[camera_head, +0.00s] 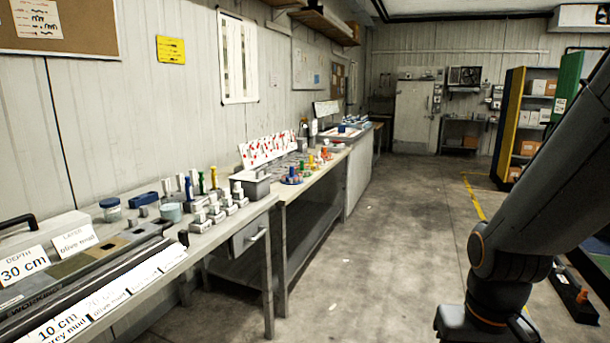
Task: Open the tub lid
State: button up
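A grey tub (253,187) stands on the bench along the left wall, near where two bench sections meet. Its top looks covered by a lid (251,175), though the detail is too small to be sure. A white-topped piece stands in front of its left side and hides part of it. A small jar with a blue lid (110,204) and a low pale-blue round container (172,211) stand nearer on the same bench. My dark arm comes in from the right and runs down to the bottom edge, well away from the bench. My gripper is out of view.
Several white-handled blocks (215,208) stand in front of the tub, with coloured pegs behind. A drawer (250,236) with a handle is under the bench. A long core tray with label cards fills the near left. The concrete floor (385,240) in the middle is mostly clear.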

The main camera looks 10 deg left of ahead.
aim_at(257, 177)
jog(key=u, duration=0.5)
jog(key=i, duration=0.3)
jog(key=u, duration=0.8)
jog(key=i, duration=1.25)
jog(key=z, duration=0.4)
